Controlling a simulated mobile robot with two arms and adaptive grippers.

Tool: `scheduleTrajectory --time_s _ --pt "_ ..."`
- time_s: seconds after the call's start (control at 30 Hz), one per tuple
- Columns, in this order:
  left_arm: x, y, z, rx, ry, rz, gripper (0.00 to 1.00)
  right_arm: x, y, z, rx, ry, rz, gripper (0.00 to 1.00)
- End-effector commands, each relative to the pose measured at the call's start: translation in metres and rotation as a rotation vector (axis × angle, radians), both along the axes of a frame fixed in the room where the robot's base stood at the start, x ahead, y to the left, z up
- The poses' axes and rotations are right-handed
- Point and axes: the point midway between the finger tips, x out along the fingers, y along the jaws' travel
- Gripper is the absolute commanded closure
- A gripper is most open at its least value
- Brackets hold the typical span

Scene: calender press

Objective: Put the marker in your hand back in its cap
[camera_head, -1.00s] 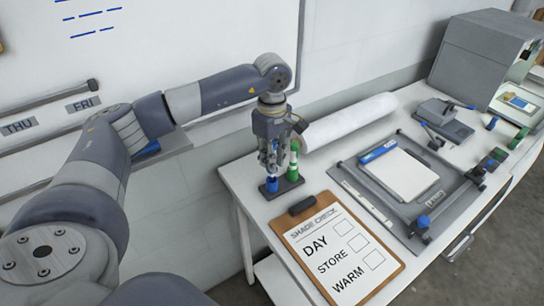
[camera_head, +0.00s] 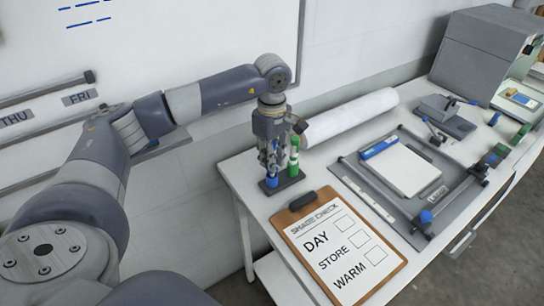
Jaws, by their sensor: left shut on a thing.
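My left gripper (camera_head: 269,166) points down at the near left of the table and is shut on the marker, which is mostly hidden between its fingers. A blue cap (camera_head: 271,182) stands in a small dark holder (camera_head: 290,184) directly under the fingertips. The marker's tip is hidden, so I cannot tell how deep it sits in the cap. A green and white marker (camera_head: 294,158) stands upright in the same holder, just right of the gripper. My right gripper is not in view.
A clipboard (camera_head: 300,218) with a checklist lies in front of the holder. A white roll (camera_head: 350,117) lies behind, along the wall. A flat press frame with white sheets (camera_head: 404,170) is to the right. A whiteboard (camera_head: 200,45) stands behind my arm.

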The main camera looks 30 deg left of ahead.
Motion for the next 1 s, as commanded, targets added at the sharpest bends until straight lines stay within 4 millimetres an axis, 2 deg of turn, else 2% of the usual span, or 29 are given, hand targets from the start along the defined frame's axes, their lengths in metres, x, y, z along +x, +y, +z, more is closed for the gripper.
scheduleTrajectory --time_s 0.7,0.73,0.83,1.0 --pt "0.0 0.0 -0.015 0.0 0.0 0.0 1.0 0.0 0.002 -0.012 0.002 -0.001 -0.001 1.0" --pt "0.0 0.0 -0.015 0.0 0.0 0.0 0.82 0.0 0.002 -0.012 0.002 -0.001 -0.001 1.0" --pt "0.0 0.0 -0.015 0.0 0.0 0.0 0.61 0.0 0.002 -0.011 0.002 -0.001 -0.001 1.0" --pt "0.0 0.0 -0.014 0.0 0.0 0.0 0.61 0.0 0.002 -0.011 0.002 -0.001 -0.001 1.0"
